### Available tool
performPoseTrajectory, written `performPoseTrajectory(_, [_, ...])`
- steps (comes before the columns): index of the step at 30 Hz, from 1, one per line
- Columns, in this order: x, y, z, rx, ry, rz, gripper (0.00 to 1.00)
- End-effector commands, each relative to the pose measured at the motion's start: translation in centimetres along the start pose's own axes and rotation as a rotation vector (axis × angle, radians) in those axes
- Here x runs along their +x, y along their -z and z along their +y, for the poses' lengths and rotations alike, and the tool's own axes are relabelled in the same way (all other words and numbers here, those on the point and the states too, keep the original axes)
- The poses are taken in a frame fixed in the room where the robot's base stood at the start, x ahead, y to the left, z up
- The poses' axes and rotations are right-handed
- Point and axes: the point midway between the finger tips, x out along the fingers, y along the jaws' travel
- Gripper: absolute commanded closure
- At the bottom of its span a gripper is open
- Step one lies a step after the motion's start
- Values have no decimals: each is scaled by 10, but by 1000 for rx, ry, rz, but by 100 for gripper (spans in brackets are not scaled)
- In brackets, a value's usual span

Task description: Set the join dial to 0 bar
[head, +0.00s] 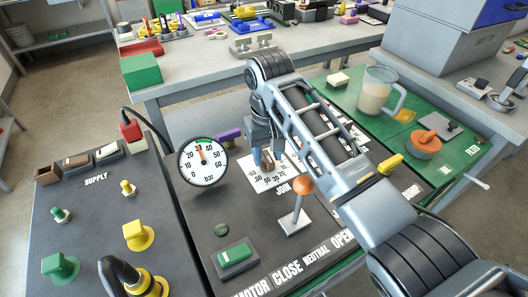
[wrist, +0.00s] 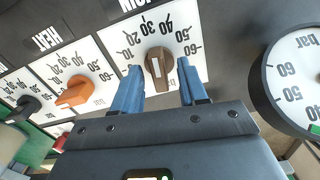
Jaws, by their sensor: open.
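The join dial is a brown knob (wrist: 160,68) on a white scale plate (wrist: 112,40), seen upside down in the wrist view. A pale stripe on the knob runs roughly up and down in the picture, toward the middle numbers; the exact reading is unclear. My gripper (wrist: 159,72) is open, with one blue finger on each side of the knob; I cannot tell whether either touches it. In the head view my gripper (head: 263,160) is over the join plate (head: 262,184) and partly hides the knob. The round gauge (head: 203,160) reads about 30 bar.
An orange-tipped lever (head: 302,187) stands just in front of the join dial. An orange heat knob (wrist: 76,92) is beside it in the wrist view. A jug (head: 376,92) stands behind my arm.

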Motion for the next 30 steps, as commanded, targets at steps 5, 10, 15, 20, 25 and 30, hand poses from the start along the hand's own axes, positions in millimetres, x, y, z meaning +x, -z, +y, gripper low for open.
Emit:
performPoseTrajectory(5, [1,0,0,0,0,0,57])
performPoseTrajectory(10, [1,0,0,0,0,0,67])
performPoseTrajectory(15, [1,0,0,0,0,0,83])
performPoseTrajectory(20, [1,0,0,-1,0,0,99])
performPoseTrajectory(25, [1,0,-1,-1,0,0,100])
performPoseTrajectory(30, [0,0,-1,-11,0,0,100])
